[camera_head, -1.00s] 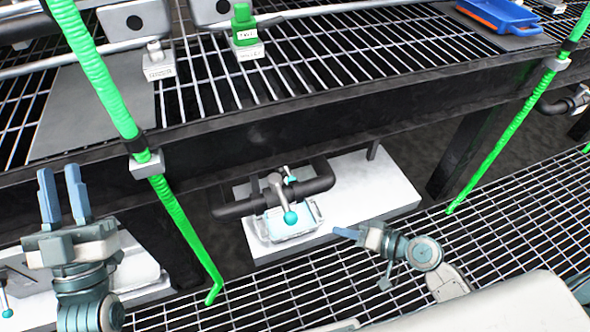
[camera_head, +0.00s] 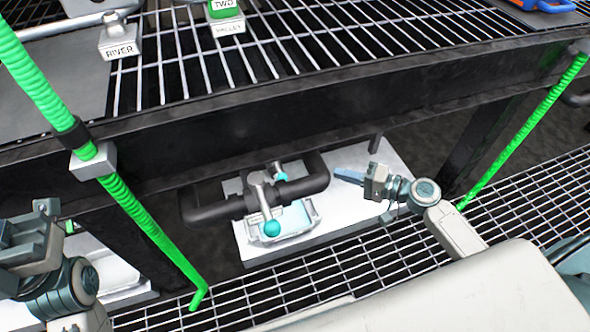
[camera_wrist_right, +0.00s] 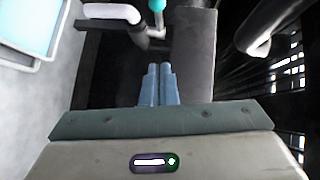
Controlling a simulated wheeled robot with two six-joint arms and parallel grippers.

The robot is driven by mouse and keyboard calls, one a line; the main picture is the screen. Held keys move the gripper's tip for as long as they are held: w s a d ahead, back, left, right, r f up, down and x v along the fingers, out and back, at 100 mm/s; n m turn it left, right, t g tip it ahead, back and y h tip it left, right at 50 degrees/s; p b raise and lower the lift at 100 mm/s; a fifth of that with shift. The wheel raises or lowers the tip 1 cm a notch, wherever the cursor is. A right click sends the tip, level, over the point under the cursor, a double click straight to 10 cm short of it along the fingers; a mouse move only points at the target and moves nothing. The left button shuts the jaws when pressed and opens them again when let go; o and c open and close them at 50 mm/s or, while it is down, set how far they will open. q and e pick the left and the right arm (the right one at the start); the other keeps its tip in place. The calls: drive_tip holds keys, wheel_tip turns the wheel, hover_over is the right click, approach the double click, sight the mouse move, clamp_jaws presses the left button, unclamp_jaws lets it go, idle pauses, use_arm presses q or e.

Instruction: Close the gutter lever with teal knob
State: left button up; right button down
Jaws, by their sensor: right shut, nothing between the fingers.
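The gutter lever has a grey handle with a teal knob (camera_head: 271,228) at its lower end, in the middle of the head view.
A white board (camera_head: 362,186) lies under the pipe, below the dark rack beam (camera_head: 270,130). Green hoses (camera_head: 125,195) run down on the left and right. A grated floor (camera_head: 365,256) lies in front. "RIVER" and "VALLEY" tags stand on the upper rack.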

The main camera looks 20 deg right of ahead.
drive_tip(key=b, duration=0.2)
approach(277, 164)
drive_tip(key=w, duration=0.3)
drive_tip(key=shift+w+a+f, duration=0.1)
drive_tip(key=shift+a+f, duration=0.25)
drive_tip(key=shift+a, duration=0.5)
drive_tip(key=shift+w+a+f, duration=0.1)
drive_tip(key=shift+a+f, duration=0.25)
drive_tip(key=shift+a, duration=0.45)
drive_tip(key=shift+s, duration=0.1)
